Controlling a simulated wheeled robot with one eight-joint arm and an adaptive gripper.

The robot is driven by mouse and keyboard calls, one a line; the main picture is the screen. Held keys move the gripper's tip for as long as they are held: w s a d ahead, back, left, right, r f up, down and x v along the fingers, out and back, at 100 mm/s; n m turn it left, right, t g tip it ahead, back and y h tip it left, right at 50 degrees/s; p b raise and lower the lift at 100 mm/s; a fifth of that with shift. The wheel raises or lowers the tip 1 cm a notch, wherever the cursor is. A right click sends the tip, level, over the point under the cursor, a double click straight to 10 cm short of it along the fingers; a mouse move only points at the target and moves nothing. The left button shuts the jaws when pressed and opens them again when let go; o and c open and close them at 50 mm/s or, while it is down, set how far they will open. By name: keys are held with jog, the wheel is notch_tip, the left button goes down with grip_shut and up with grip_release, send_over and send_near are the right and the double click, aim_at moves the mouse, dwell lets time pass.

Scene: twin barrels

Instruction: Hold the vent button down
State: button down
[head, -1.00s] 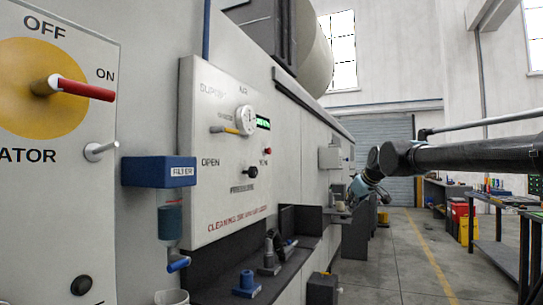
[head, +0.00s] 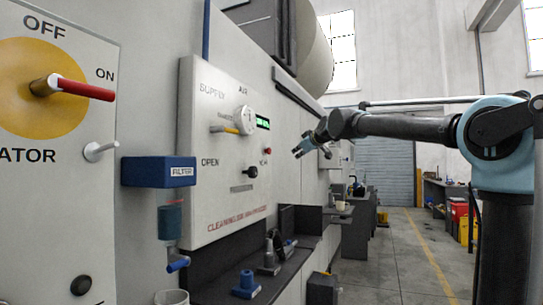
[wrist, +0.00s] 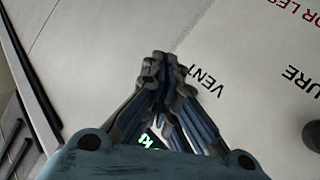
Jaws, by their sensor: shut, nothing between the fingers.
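The vent button (head: 267,151) is a small red button on the white panel in the head view, below and right of the green display, with a small label under it. My gripper (head: 298,152) is to the right of it in the picture, pointing left toward the panel. In the wrist view my gripper (wrist: 163,62) has its fingers together and empty in front of the panel, beside the printed word VENT (wrist: 203,82). The button itself is not visible there and seems hidden behind the fingers. I see no contact with the button.
The panel (head: 210,185) carries a dial (head: 244,120), a yellow-handled lever (head: 225,130) and a black knob (head: 251,172). Left of it are a blue filter box (head: 158,171) and a red-handled switch (head: 80,89). A dark ledge (head: 220,285) with fittings runs below.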

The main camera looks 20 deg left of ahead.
aim_at(268, 151)
jog(key=shift+a, duration=0.1)
jog(key=a, duration=0.8)
jog(key=shift+w+a, duration=0.3)
jog(key=shift+w, duration=0.05)
jog(key=shift+a, duration=0.1)
dwell(1.3)
jog(key=shift+a, duration=0.35)
jog(key=shift+a, duration=0.5)
dwell(0.9)
jog(key=shift+d, duration=0.1)
dwell(0.9)
jog(key=shift+s+d, duration=0.1)
jog(key=shift+d, duration=0.7)
jog(key=shift+d, duration=0.1)
